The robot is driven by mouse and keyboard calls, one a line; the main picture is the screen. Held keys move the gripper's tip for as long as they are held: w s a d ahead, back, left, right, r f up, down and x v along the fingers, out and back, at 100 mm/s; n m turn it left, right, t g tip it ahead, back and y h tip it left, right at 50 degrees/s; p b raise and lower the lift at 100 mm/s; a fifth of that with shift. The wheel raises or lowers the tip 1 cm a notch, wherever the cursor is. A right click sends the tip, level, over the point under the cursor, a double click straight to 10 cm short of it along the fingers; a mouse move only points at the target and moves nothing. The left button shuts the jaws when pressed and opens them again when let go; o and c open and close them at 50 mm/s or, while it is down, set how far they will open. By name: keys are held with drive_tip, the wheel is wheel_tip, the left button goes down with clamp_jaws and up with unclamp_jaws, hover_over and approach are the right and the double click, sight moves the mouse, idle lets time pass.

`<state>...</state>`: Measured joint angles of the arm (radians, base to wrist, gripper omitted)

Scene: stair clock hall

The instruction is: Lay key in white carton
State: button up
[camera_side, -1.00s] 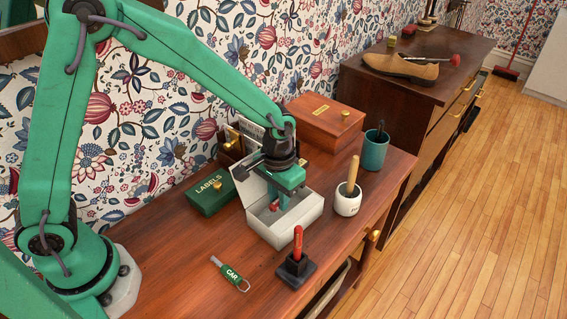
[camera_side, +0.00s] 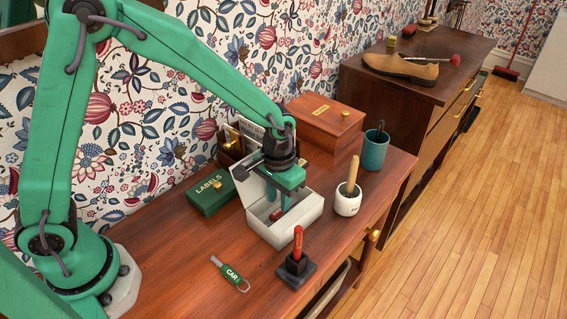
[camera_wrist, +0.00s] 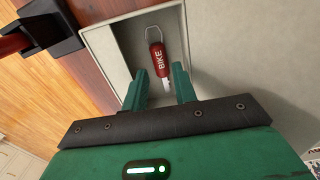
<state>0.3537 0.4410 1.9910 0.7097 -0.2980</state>
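The white carton (camera_side: 308,213) stands on the desk with its lid raised at the back; its rim also shows in the wrist view (camera_wrist: 118,60). A key with a red BIKE tag (camera_wrist: 157,59) and a wire loop lies inside the carton, seemingly on its floor. The red tag also shows small in the side view (camera_side: 277,214). My gripper (camera_side: 279,204) reaches down into the carton. In the wrist view its fingers (camera_wrist: 163,72) are spread, with gaps on both sides of the key. A second key with a green CAR tag (camera_side: 231,274) lies on the desk.
A red-handled stamp on a black base (camera_side: 296,268) stands in front of the carton. A white pot (camera_side: 347,202) is close on the right, a green LABELS box (camera_side: 210,194) on the left. A wooden box (camera_side: 325,120) and teal cup (camera_side: 374,153) stand behind. The desk's front left is mostly clear.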

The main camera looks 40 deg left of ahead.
sight(279, 211)
drive_tip(key=shift+r, duration=0.25)
drive_tip(key=shift+r, duration=2.75)
drive_tip(key=shift+o, duration=0.2)
drive_tip(key=o, duration=0.5)
drive_tip(key=shift+r, duration=0.15)
drive_tip(key=shift+r, duration=1.85)
